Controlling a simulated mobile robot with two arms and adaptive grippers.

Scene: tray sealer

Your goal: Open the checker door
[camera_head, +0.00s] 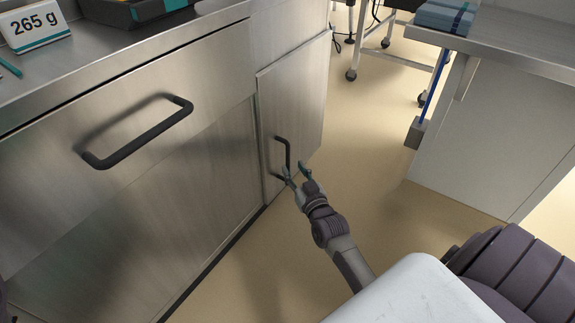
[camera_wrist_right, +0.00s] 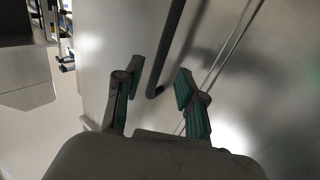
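The checker door, taken to be the brushed-metal door (camera_head: 300,85) on the right part of the cabinet front, has a dark upright bar handle (camera_head: 288,152). I cannot tell if the door is fully closed. My right gripper (camera_head: 298,172) is open at the lower end of this handle. In the right wrist view the handle (camera_wrist_right: 170,50) runs down between the two spread fingers of my right gripper (camera_wrist_right: 157,88). Contact between fingers and handle cannot be made out. My left gripper is not in view.
A metal drawer front (camera_head: 60,110) with a dark bar handle (camera_head: 140,135) is left of the door. A "265 g" sign (camera_head: 35,25) stands on the counter. A grey workbench (camera_head: 500,125) stands on the right. The beige floor (camera_head: 365,130) between is clear.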

